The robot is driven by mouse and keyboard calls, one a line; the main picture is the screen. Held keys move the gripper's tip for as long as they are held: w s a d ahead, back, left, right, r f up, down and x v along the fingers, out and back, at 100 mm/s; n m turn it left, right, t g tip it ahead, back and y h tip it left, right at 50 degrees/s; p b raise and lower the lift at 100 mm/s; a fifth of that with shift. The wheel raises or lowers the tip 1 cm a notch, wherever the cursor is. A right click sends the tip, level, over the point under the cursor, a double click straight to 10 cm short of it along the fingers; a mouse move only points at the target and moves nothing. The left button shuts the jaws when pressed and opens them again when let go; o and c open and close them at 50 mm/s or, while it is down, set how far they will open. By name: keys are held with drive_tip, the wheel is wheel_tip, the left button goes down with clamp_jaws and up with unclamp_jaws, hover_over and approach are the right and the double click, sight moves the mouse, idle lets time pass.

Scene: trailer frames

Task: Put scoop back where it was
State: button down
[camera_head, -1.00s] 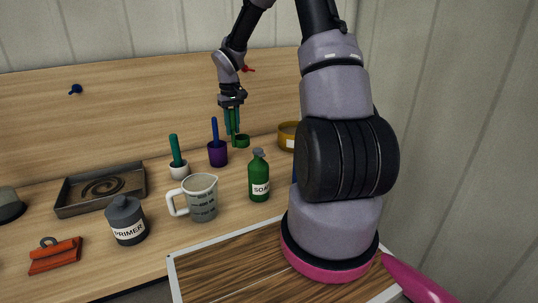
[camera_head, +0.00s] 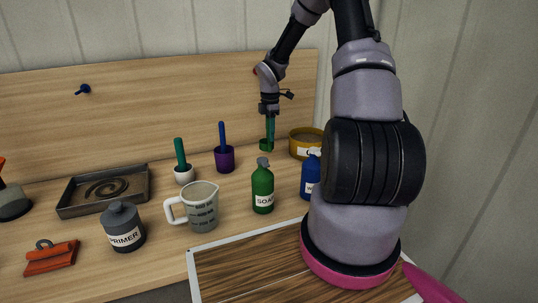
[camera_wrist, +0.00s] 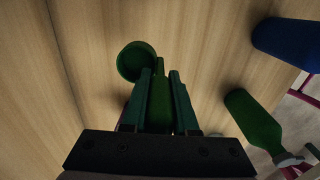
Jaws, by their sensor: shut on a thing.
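The green scoop (camera_head: 266,146) hangs below my gripper (camera_head: 270,128), its cup lowest, above the back of the bench near the wooden backboard. In the wrist view the scoop's round cup (camera_wrist: 136,62) shows beyond my fingertips (camera_wrist: 161,78), and its handle lies between the two teal fingers. My gripper is shut on that handle. The scoop is just left of a yellow round container (camera_head: 303,150) with a pale label. I cannot tell whether the scoop touches the bench or the backboard.
A green soap bottle (camera_head: 262,190) and a blue bottle (camera_head: 310,180) stand in front. A blue peg (camera_head: 83,89) is on the backboard.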

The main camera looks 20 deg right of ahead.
sight(270, 147)
drive_tip(key=shift+f, duration=3.25)
drive_tip(key=c, duration=0.7)
unclamp_jaws()
drive_tip(key=shift+f, duration=0.15)
